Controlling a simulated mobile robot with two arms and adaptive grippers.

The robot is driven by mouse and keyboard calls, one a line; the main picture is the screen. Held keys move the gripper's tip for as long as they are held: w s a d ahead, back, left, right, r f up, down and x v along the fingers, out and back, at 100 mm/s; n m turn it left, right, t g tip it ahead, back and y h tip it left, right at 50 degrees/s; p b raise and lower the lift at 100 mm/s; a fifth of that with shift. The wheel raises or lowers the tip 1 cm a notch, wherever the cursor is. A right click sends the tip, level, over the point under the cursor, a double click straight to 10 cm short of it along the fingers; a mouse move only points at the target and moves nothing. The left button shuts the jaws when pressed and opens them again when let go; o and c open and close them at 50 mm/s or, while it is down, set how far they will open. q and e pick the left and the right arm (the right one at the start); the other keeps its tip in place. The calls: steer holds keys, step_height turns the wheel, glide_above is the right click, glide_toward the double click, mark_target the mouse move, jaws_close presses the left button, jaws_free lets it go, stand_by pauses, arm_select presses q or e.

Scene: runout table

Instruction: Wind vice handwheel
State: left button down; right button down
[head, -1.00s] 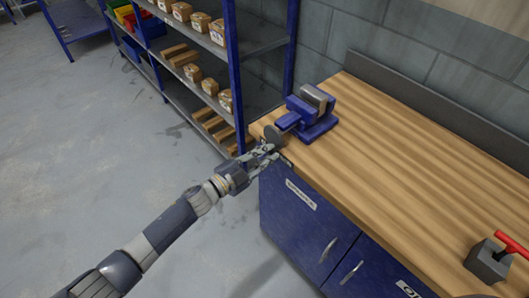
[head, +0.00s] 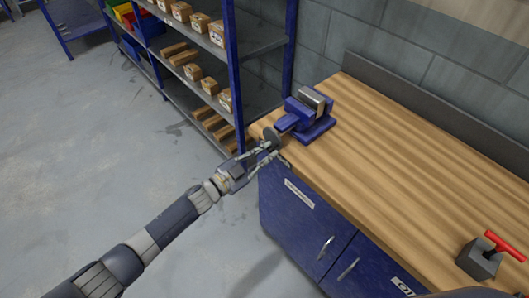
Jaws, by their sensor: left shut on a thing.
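The blue vice (head: 308,118) is mounted at the far left corner of the wooden bench top. Its dark round handwheel (head: 271,137) faces the bench's left front edge. My left gripper (head: 268,147) is at the handwheel, its fingers shut on the wheel's rim. The fingertips and part of the wheel overlap, so the exact contact is hard to see. My right gripper is not in view.
The wooden bench (head: 400,165) is mostly clear. A grey block with a red handle (head: 484,256) stands at its near right. Blue cabinet doors (head: 300,215) lie below. Blue shelving (head: 234,70) with boxes stands close behind my left gripper.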

arm_select(q)
steer(key=c, duration=1.6)
jaws_free()
